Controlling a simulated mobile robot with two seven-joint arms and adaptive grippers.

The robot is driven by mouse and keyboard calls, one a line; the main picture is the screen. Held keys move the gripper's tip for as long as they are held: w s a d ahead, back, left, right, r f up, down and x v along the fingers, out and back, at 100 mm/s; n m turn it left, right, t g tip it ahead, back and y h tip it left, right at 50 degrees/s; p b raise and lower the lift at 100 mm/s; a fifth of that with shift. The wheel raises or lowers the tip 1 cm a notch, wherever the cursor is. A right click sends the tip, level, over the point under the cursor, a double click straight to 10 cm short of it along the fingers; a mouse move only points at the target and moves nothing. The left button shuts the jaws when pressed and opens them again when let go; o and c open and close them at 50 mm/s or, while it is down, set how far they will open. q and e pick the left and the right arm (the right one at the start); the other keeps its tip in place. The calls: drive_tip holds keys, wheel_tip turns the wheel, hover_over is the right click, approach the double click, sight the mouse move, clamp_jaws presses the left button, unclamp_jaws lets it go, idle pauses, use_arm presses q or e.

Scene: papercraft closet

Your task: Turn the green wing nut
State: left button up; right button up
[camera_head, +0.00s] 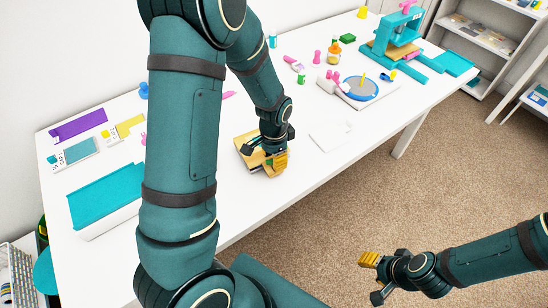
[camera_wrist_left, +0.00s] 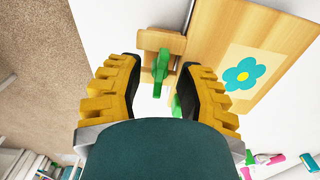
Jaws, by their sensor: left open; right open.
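The green wing nut (camera_wrist_left: 161,70) shows in the left wrist view, standing at a wooden block on the edge of a wooden board (camera_wrist_left: 215,30). The board bears a cream card with a teal flower. My left gripper (camera_wrist_left: 158,80) is open, with one yellow-backed finger on each side of the wing nut; I cannot tell if they touch it. In the head view my left gripper (camera_head: 266,158) is over the wooden board (camera_head: 243,140) and hides the nut's details. My right gripper (camera_head: 374,278) is open and empty, off the table over the carpet.
The white table (camera_head: 240,190) carries a teal tray (camera_head: 105,195) at the left and a white pad (camera_head: 331,135) right of the board. A blue disc (camera_head: 361,88) and a teal press (camera_head: 395,40) stand farther back. Bare tabletop lies around the board.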

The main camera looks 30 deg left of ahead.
use_arm(q)
clamp_jaws()
